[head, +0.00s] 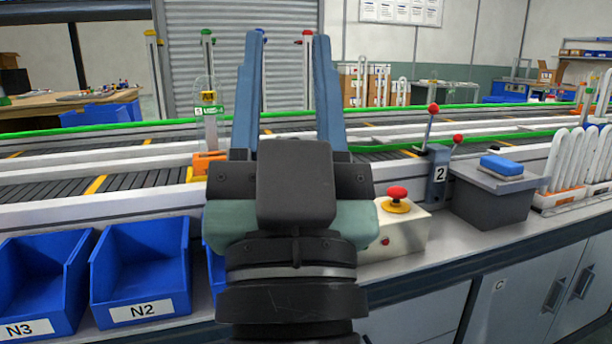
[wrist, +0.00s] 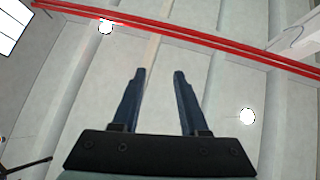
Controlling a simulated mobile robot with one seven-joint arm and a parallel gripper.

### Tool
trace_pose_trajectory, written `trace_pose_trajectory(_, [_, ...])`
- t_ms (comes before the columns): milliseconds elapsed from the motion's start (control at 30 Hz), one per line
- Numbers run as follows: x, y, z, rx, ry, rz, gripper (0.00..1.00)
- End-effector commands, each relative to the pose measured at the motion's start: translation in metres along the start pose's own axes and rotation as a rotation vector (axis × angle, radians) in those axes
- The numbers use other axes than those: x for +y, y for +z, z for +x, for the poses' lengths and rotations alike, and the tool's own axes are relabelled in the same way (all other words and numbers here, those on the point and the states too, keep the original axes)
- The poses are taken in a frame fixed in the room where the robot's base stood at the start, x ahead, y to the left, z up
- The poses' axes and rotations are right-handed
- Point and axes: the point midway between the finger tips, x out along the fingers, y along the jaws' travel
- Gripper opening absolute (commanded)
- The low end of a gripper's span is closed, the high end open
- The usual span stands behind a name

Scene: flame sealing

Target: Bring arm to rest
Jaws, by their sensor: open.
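My gripper (head: 285,38) is raised in front of the workbench in the head view, with its two blue-grey fingers pointing up. The fingers stand apart with nothing between them. In the wrist view my gripper (wrist: 159,75) is also open and empty, seen against the ceiling. My wrist and gripper body hide part of the bench and conveyor in the head view.
Blue bins N3 (head: 40,285) and N2 (head: 140,270) stand at left. A red-button box (head: 398,232), a lever unit marked 2 (head: 438,172) and a grey box (head: 490,200) stand at right. A conveyor (head: 120,170) runs behind. Red pipes (wrist: 190,38) cross the ceiling.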

Motion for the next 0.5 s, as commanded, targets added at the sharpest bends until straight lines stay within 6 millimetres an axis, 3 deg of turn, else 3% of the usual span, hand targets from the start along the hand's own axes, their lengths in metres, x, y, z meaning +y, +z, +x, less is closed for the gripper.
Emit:
trace_pose_trajectory(33, [0.002, -0.038, 0.006, 0.041, 0.016, -0.055, 0.43])
trace_pose_trajectory(100, [0.007, -0.076, 0.007, 0.073, 0.043, -0.127, 0.43])
trace_pose_trajectory(267, [0.004, -0.097, 0.042, 0.05, 0.037, -0.114, 0.43])
trace_pose_trajectory(500, [0.0, -0.146, 0.09, 0.048, 0.035, -0.11, 0.43])
